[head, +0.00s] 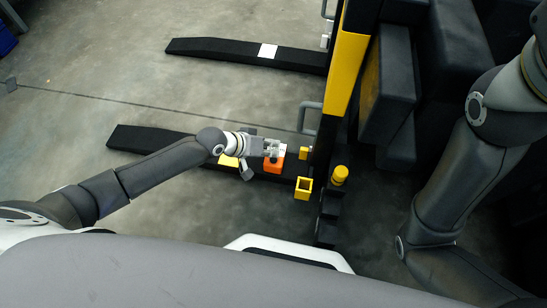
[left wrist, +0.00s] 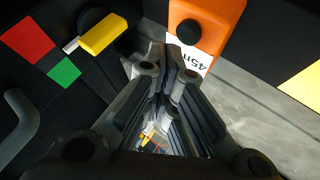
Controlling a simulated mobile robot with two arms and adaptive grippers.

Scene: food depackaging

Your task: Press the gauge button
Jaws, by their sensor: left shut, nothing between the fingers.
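The gauge is an orange box (head: 273,166) beside the black fork in the head view. It also shows in the left wrist view as an orange body (left wrist: 205,15) with a round black button (left wrist: 188,33) and a white label (left wrist: 203,60) with partly visible print. My left gripper (head: 274,148) is shut and empty, over the gauge in the head view. In the left wrist view its fingertips (left wrist: 174,62) lie just below the button, over the label's edge; I cannot tell whether they touch. My right arm shows at the right, its gripper out of view.
A yellow and black post (head: 345,75) stands to the right of the gauge, with a yellow open box (head: 303,188) near its foot. Another black fork (head: 235,50) lies farther off. The left wrist view shows a yellow block (left wrist: 103,34) and red and green squares.

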